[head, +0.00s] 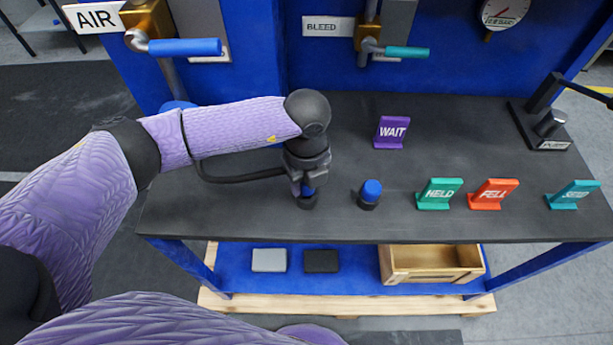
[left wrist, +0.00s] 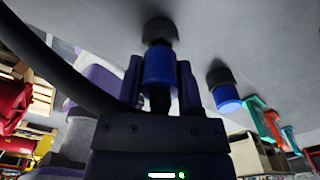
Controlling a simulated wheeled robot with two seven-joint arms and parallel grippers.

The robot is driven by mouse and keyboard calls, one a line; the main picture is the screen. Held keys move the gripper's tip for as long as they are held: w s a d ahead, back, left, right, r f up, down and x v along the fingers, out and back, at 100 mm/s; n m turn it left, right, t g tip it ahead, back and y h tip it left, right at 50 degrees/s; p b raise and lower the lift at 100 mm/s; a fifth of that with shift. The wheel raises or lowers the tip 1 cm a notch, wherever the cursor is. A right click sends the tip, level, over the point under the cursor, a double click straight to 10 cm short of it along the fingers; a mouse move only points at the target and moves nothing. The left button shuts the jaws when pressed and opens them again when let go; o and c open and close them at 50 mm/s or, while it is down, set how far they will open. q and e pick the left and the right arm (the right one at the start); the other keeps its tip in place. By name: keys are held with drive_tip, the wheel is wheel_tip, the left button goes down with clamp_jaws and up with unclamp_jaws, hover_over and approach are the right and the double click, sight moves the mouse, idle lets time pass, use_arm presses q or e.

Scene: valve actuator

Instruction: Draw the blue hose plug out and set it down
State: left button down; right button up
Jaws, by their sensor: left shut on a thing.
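My left gripper (head: 307,188) points down at the black bench top, its fingers shut on a blue hose plug (head: 308,191). In the left wrist view the plug (left wrist: 158,68) sits between the two fingers. A dark round socket (left wrist: 160,29) is at its bench end, and a narrow dark part shows between socket and blue body. I cannot tell how far the plug sits in the socket. A second blue plug (head: 371,188) stands upright in a black hexagonal base to the right, apart from the gripper. My right gripper is not in view.
A purple WAIT sign (head: 391,132) stands behind. A green HELD sign (head: 438,193), red FELL sign (head: 492,193) and teal sign (head: 572,194) stand right. Blue-handled (head: 185,47) and teal-handled (head: 407,52) valves are behind the bench. A wooden box (head: 433,278) is below. The bench's left front is clear.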

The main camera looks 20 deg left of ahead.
use_arm(q)
drive_tip(key=shift+f+b, duration=0.45)
drive_tip(key=shift+f, duration=0.35)
drive_tip(key=shift+c, duration=0.8)
unclamp_jaws()
wheel_tip(320, 180, up, 10)
drive_tip(key=p, duration=0.2)
drive_tip(key=shift+p, duration=0.3)
